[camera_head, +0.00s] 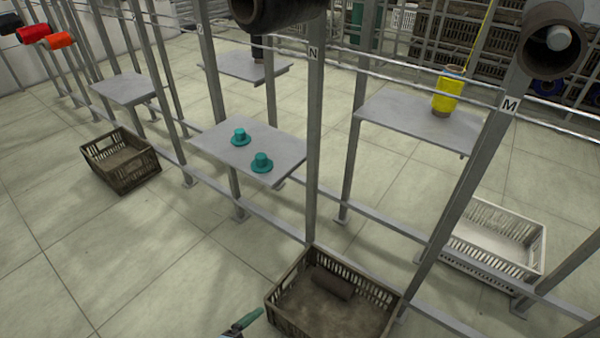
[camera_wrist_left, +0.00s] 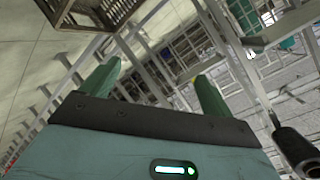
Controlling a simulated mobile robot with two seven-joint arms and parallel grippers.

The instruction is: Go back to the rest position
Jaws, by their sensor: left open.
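My left gripper (camera_wrist_left: 157,72) shows in the left wrist view with its two green fingers wide apart and nothing between them. In the head view only a green finger tip of the left gripper (camera_head: 243,323) shows at the bottom edge, just left of the near brown crate (camera_head: 290,290). It is clear of the rack. My right gripper is in neither view.
A metal rack with posts and rails (camera_head: 313,130) stands ahead. Its grey shelf (camera_head: 215,150) bears two teal pieces (camera_head: 239,136); another shelf (camera_head: 390,110) bears a yellow bobbin (camera_head: 449,92). The near crate holds a dark cylinder (camera_head: 333,285).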

